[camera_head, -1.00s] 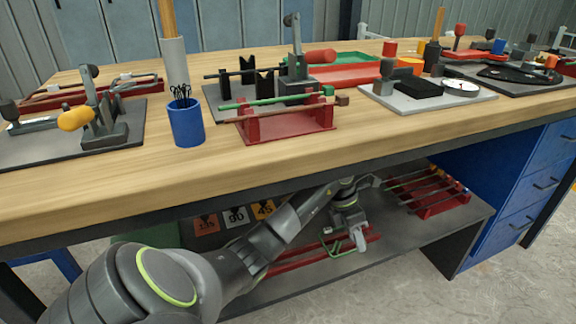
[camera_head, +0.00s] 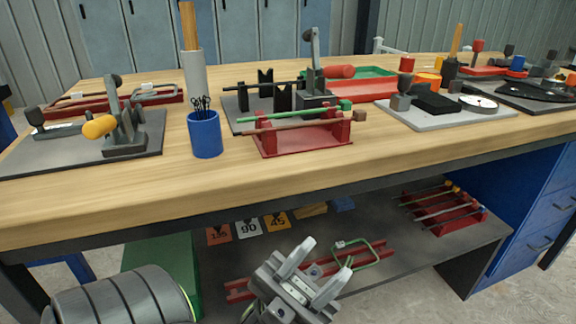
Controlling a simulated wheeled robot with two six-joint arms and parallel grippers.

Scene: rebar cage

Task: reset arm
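My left gripper (camera_head: 324,259) is below the front edge of the workbench, over the lower shelf. Its two fingers point up and away from me, spread apart with nothing visible between them. Just beyond it, a green bent rod (camera_head: 371,246) rests on a long red rack (camera_head: 240,290) on the lower shelf. The gripper partly hides that rack, and I cannot tell whether a fingertip touches the green rod. My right gripper is not in view.
The bench edge (camera_head: 300,195) overhangs the gripper. On the bench top stand a blue cup (camera_head: 205,134), a red stand (camera_head: 305,136) with rods and a clamp on a grey plate (camera_head: 140,160). Another red rack (camera_head: 445,212) with several rods lies on the shelf at right.

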